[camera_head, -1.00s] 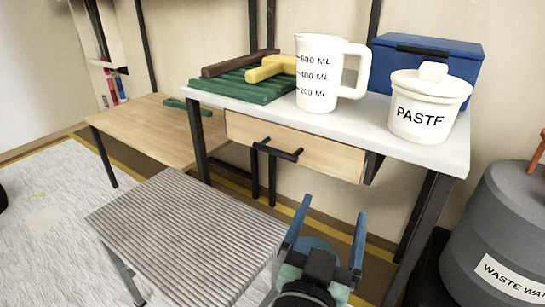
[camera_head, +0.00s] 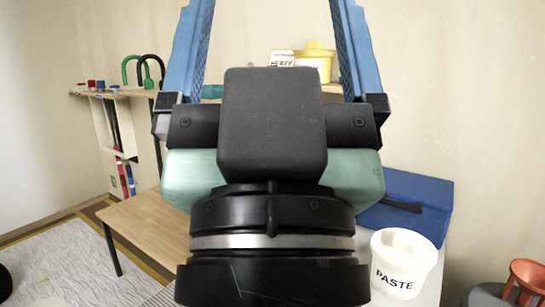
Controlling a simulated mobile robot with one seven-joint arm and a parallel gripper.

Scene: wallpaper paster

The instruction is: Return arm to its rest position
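My gripper (camera_head: 270,40) fills the middle of the head view, close to the camera and pointing up. The fingertips run out of the top of the picture.
A white paste pot (camera_head: 403,262) and a blue box (camera_head: 405,205) stand right of my wrist. A wooden table (camera_head: 150,232) is at left. A wall shelf (camera_head: 115,93) holds green and black hooped items. A yellow lidded pot (camera_head: 314,62) shows between the fingers. A grey barrel (camera_head: 488,296) is bottom right.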

